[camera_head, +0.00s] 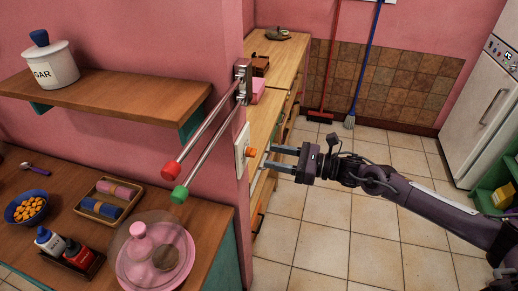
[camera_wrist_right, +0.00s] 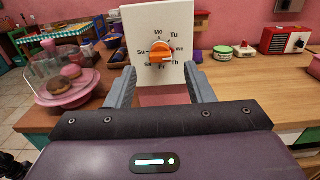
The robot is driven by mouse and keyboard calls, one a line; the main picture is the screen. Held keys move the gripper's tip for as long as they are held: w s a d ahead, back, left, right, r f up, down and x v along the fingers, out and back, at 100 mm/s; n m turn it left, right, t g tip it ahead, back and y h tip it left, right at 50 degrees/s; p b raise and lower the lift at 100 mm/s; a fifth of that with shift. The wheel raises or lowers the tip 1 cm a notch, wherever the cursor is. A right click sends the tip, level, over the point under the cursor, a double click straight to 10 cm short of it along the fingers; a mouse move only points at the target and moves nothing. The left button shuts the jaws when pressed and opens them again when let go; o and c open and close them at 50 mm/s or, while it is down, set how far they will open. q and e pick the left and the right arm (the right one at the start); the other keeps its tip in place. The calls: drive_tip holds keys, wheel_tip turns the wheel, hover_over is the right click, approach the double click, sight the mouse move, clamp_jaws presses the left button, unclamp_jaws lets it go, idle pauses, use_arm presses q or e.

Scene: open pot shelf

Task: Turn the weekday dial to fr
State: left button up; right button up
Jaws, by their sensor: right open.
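The weekday dial is a white plate (camera_head: 240,153) on the end of the pink wall, with an orange knob (camera_head: 250,152). In the right wrist view the plate (camera_wrist_right: 175,20) faces me, with the orange knob (camera_wrist_right: 160,52) ringed by day letters; Fr is at the bottom, and We and Th are on the right. The knob's bar lies roughly sideways; I cannot tell exactly which day it marks. My right gripper (camera_head: 268,157) is open and empty, its fingers pointing at the knob with a gap. In the wrist view its fingertips (camera_wrist_right: 160,76) frame the plate's lower part. My left gripper is not in view.
Two rods with red (camera_head: 171,170) and green (camera_head: 180,194) ends stick out from the wall near the dial. A shelf (camera_head: 120,95) bears a sugar jar (camera_head: 50,65). A glass-domed pink cake stand (camera_head: 183,278) stands on the counter below. Tiled floor lies open on the right.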

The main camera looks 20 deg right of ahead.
sight(256, 153)
drive_tip(key=p+x, duration=0.1)
drive_tip(key=x, duration=0.3)
drive_tip(key=shift+w+a+r, duration=0.1)
drive_tip(key=shift+r, duration=0.1)
drive_tip(key=shift+w+a+f+p, duration=0.2)
drive_tip(key=shift+w+a+p, duration=0.15)
drive_tip(key=shift+a, duration=0.1)
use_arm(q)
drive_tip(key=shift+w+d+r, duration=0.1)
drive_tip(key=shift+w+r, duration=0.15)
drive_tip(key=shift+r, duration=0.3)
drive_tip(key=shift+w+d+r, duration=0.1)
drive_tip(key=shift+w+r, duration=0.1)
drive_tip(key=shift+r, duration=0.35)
use_arm(e)
drive_tip(key=c, duration=1)
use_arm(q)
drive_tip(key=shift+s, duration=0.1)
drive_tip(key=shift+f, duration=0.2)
